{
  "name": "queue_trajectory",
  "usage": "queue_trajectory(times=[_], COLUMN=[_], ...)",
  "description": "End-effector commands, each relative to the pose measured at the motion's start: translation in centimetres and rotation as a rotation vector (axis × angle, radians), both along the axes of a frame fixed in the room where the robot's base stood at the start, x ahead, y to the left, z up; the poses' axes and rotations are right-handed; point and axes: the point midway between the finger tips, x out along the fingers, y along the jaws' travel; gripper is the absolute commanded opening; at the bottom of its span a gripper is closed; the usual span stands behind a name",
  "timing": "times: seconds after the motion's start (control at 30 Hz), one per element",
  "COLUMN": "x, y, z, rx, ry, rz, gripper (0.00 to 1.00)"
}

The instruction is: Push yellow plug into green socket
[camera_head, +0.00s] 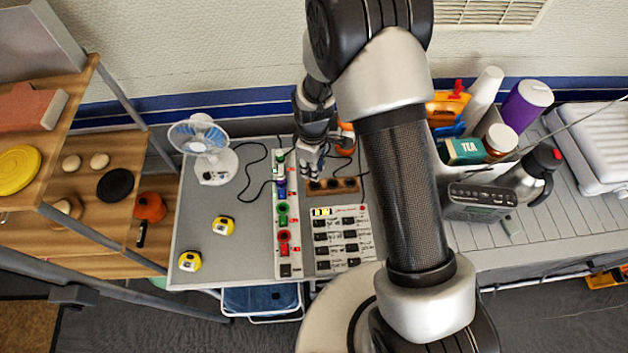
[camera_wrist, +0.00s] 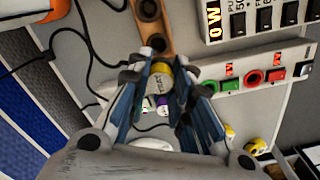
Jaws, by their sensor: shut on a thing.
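My gripper (camera_head: 311,163) is above the grey table, between the socket strip and the wooden block. In the wrist view, its blue-lined fingers (camera_wrist: 163,84) are shut on the yellow plug (camera_wrist: 160,70), whose round yellow end shows between the tips. The plug is hidden in the head view. The green socket (camera_head: 283,214) sits on the white socket strip (camera_head: 289,262), between the blue socket (camera_head: 281,188) and the red socket (camera_head: 284,237). The green socket also shows in the wrist view (camera_wrist: 222,85), right of the fingers. The plug is apart from it.
A wooden block with holes (camera_head: 334,186) lies beside the gripper. A switch panel (camera_head: 341,239) is right of the strip. Black cables cross the table near a fan (camera_head: 203,149).

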Motion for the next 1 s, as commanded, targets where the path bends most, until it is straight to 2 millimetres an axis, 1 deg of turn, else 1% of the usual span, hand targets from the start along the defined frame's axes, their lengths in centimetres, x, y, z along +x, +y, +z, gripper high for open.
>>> queue_trajectory(times=[0.03,0.2,0.4,0.5,0.53,0.6,0.7,0.83,1.0], x=[-0.9,-3.2,-5.9,-7.0,-6.8,-6.7,-6.7,-6.7,-6.7], y=[1.1,4.5,8.2,9.8,9.5,9.4,9.4,9.4,9.4], z=[-0.2,-0.3,-0.2,-0.3,-1.2,-2.1,-3.0,-3.4,-3.4], rx=[-0.001,-0.001,0.0,-0.001,-0.001,-0.001,0.0,-0.001,-0.001], ry=[0.004,0.004,0.004,0.004,0.004,0.004,0.004,0.003,0.003], rz=[0.007,0.01,0.008,0.008,0.001,0.001,0.001,0.001,0.001], gripper=[0.0,0.0,0.0,0.0,0.0,0.0,0.0,0.0,0.0])
